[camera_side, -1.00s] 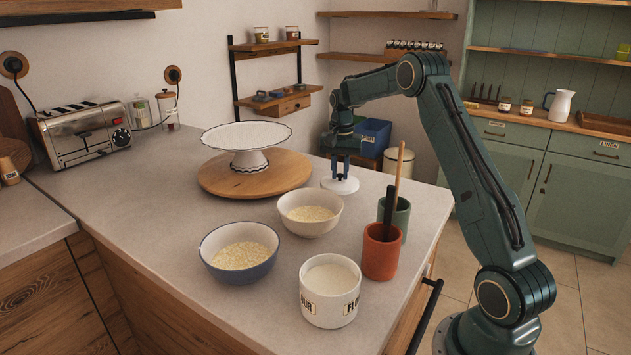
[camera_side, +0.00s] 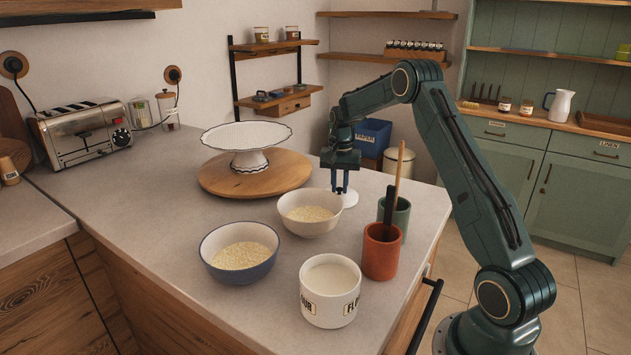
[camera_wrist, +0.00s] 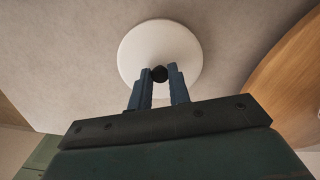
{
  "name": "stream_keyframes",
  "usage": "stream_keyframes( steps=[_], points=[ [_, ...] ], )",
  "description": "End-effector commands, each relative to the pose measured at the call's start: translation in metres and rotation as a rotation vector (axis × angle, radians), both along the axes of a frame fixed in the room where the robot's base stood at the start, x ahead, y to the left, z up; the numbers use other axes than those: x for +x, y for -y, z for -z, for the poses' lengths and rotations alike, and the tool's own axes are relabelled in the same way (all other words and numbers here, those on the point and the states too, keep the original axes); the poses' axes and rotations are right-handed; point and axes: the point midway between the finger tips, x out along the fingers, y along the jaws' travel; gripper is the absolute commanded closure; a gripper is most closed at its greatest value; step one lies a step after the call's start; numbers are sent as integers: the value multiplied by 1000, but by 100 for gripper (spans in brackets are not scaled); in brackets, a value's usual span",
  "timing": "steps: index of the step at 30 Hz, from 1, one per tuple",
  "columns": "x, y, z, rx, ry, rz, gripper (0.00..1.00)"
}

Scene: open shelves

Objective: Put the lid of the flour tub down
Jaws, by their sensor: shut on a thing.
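The white round lid (camera_side: 350,199) is on or just above the counter, behind the cream bowl, which hides part of it; I cannot tell whether it touches. It lies about level. My gripper (camera_side: 340,191) points down over it. In the wrist view my gripper (camera_wrist: 160,76) is shut on the dark knob at the centre of the lid (camera_wrist: 155,40). The white flour tub (camera_side: 330,308) stands uncovered at the front of the counter, filled with white flour.
The cream bowl (camera_side: 310,228) is close in front of the lid. A round wooden board (camera_side: 215,180) with a white cake stand (camera_side: 248,137) is to the left. A green pot (camera_side: 400,222) and an orange pot (camera_side: 381,262) holding utensils stand to the right, near the counter edge.

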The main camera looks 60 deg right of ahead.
Motion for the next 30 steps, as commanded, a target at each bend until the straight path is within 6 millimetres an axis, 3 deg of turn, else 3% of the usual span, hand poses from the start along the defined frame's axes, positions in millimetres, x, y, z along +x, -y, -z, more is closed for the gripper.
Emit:
stream_keyframes(
  steps=[5,6,9,22,30],
  points=[
    [0,0,3,1,0,0,100],
    [0,0,3,0,0,0,76],
    [0,0,3,0,0,0,60],
    [0,0,-2,-1,2,0,60],
    [1,0,-28,-2,3,0,60]
  ],
)
